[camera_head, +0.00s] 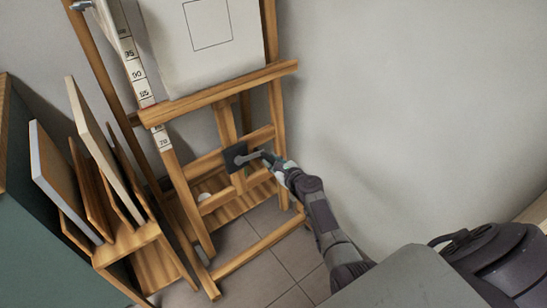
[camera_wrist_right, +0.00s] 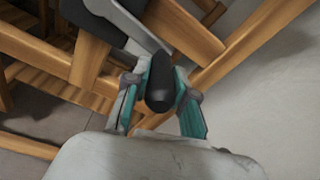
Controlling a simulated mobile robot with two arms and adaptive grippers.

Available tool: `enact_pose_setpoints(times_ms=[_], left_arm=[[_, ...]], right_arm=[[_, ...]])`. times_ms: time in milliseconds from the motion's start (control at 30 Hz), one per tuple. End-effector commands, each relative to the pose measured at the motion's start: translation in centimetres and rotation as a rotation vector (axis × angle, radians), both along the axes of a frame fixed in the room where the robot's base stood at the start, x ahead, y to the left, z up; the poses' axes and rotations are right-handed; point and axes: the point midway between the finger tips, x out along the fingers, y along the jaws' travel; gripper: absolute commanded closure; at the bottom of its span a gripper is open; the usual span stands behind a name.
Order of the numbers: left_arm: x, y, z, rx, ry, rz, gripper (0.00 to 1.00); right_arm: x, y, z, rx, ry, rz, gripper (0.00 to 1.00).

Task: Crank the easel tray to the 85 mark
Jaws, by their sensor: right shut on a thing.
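The wooden easel tray (camera_head: 218,93) is a bar across the easel and carries a pale canvas (camera_head: 170,60). A white scale strip (camera_head: 138,75) runs down the left side. Its small print seems to read 95, 90 and 85 above the tray and 70 below. The tray's left end covers the strip just below the apparent 85. The crank (camera_head: 248,157), a grey arm on a dark plate (camera_head: 235,158), sits lower on the easel. My right gripper (camera_head: 270,161) is shut on its black handle (camera_wrist_right: 160,84), which shows between the teal fingers in the wrist view. My left gripper is not in view.
A wooden rack (camera_head: 130,248) with upright boards stands left of the easel, beside a green surface (camera_head: 40,240). The easel's lower bars and legs surround the crank area. A plain grey wall (camera_head: 410,110) lies to the right, with open tiled floor (camera_head: 275,255) below.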

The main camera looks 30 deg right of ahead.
Motion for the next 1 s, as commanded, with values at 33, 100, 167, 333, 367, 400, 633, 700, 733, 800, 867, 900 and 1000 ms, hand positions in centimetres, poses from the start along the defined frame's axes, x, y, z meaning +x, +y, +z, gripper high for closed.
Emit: enact_pose_setpoints(times_ms=[33,100,167,333,367,400,633,700,733,800,867,900,1000], left_arm=[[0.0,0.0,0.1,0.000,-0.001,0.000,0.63],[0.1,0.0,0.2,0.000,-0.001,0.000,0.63],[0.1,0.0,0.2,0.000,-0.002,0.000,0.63],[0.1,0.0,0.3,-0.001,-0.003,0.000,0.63],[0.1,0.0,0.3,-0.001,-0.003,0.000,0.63],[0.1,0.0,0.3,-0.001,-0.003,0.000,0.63],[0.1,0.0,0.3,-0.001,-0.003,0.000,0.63],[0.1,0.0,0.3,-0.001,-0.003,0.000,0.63],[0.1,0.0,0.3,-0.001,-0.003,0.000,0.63],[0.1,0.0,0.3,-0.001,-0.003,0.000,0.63],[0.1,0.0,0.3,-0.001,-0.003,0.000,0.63],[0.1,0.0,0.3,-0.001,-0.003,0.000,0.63],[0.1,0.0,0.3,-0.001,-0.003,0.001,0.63]], right_arm=[[-0.1,-0.2,-0.5,0.028,0.006,-0.013,1.00],[-0.2,-0.1,-0.8,0.066,0.011,-0.017,1.00],[-0.2,-0.1,-1.1,0.093,0.014,-0.021,1.00],[-0.3,0.1,-1.5,0.146,0.021,-0.028,1.00],[-0.4,0.1,-1.6,0.152,0.022,-0.028,1.00],[-0.4,0.1,-1.7,0.159,0.024,-0.029,1.00],[-0.5,0.2,-1.9,0.175,0.026,-0.030,1.00],[-0.5,0.2,-1.9,0.175,0.027,-0.031,1.00],[-0.5,0.2,-1.9,0.175,0.027,-0.031,1.00],[-0.5,0.2,-1.9,0.174,0.027,-0.030,1.00],[-0.5,0.2,-2.0,0.174,0.028,-0.030,1.00],[-0.5,0.2,-2.0,0.174,0.028,-0.030,1.00],[-0.5,0.3,-1.9,0.173,0.028,-0.029,0.60]])
